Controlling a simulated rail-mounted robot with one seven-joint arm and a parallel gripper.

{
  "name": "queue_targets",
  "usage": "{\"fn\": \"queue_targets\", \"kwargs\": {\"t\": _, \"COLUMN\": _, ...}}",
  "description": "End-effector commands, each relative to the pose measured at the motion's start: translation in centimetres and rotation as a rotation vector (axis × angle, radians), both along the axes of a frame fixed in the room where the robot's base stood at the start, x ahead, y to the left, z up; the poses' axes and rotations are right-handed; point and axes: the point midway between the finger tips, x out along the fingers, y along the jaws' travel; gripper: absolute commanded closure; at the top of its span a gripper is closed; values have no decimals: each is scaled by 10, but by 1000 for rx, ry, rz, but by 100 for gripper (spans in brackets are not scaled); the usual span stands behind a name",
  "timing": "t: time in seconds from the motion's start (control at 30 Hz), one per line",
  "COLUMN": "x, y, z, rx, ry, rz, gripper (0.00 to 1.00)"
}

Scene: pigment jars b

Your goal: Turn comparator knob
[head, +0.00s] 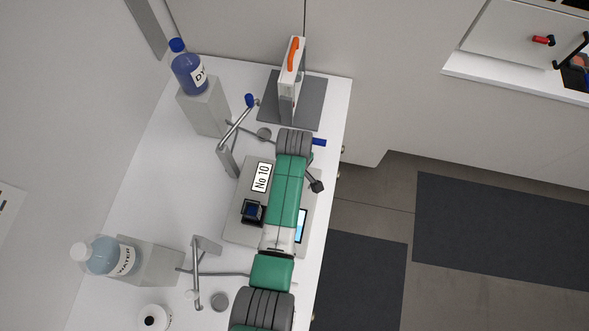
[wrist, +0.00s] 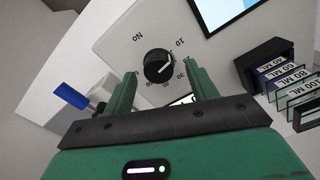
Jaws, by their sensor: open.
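The comparator knob (wrist: 157,65) is a round black dial with a pale pointer line, set on a light grey panel with numbers around it in the wrist view. My gripper (wrist: 160,70) is open, its two green fingers pointing toward the panel, one on each side of the knob in the picture. The fingers look empty, and I cannot tell whether they touch the knob or panel. In the head view the grey comparator box (head: 240,226) stands on the white bench with my green arm over it. The arm hides the knob and my fingertips there.
A black rack (wrist: 263,60) with labelled plates is at right in the wrist view. A blue-handled fitting (wrist: 70,95) is at left. The head view shows a blue dye bottle (head: 187,68), a water bottle (head: 105,256), bent metal stands and an orange-handled frame (head: 292,75).

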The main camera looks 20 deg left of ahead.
Motion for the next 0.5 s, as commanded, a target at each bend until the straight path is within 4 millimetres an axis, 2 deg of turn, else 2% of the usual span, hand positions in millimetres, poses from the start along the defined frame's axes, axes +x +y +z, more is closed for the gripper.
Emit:
{"fn": "queue_targets", "kwargs": {"t": 0.03, "x": 0, "y": 0, "z": -8, "rx": -1, "ry": 1, "rz": 0, "gripper": 43}}
{"fn": "queue_targets", "kwargs": {"t": 0.17, "x": 0, "y": 0, "z": -18, "rx": 0, "ry": -1, "rz": 0, "gripper": 43}}
{"fn": "queue_targets", "kwargs": {"t": 0.43, "x": 1, "y": 0, "z": -20, "rx": 1, "ry": -2, "rz": -1, "gripper": 43}}
{"fn": "queue_targets", "kwargs": {"t": 0.5, "x": 1, "y": 0, "z": -20, "rx": 1, "ry": -2, "rz": -1, "gripper": 56}}
